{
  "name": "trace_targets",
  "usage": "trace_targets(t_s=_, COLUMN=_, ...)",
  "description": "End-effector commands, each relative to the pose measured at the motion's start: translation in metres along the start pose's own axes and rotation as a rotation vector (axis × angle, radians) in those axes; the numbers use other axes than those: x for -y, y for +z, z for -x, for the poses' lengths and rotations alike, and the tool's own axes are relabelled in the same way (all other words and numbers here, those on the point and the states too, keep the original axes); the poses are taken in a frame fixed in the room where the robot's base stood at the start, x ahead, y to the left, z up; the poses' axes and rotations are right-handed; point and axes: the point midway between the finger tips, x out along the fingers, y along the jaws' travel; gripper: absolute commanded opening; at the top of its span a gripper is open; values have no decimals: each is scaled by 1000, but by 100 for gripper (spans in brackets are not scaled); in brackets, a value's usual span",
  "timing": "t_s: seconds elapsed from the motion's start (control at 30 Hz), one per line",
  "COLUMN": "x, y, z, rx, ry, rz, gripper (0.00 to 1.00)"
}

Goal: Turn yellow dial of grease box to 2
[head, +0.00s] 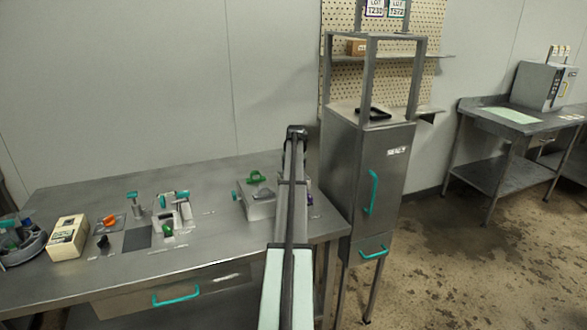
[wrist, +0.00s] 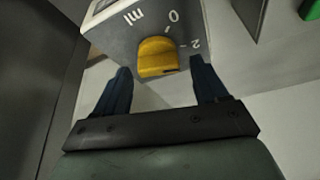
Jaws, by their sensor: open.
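In the wrist view, the grey grease box (wrist: 112,32) fills the top middle. Its yellow dial (wrist: 157,57) is on the face toward me, with the marks "ml", "0" and "2" around it. The "0" is above the dial's right side and the "2" is to its right. I cannot clearly tell which mark the dial points to. My gripper (wrist: 160,66) is open, with one dark blue finger on each side of the dial and gaps visible between them. In the head view, my arm hides the gripper, and I cannot make out the dial.
In the head view, a steel table (head: 215,250) carries a grey box with a green knob (head: 256,177), a cream box (head: 67,238) and several small fixtures. A tall steel cabinet (head: 395,180) with teal handles stands close to the table's right end. The table's front middle is clear.

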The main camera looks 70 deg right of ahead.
Motion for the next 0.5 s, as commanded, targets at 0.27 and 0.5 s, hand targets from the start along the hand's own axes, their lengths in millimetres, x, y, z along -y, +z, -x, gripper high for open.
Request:
trace_targets(t_s=0.27, x=0, y=1, z=18, rx=0, ry=0, rz=0, gripper=72)
trace_targets(t_s=0.5, x=0, y=0, z=64, rx=-3, ry=0, rz=0, gripper=72)
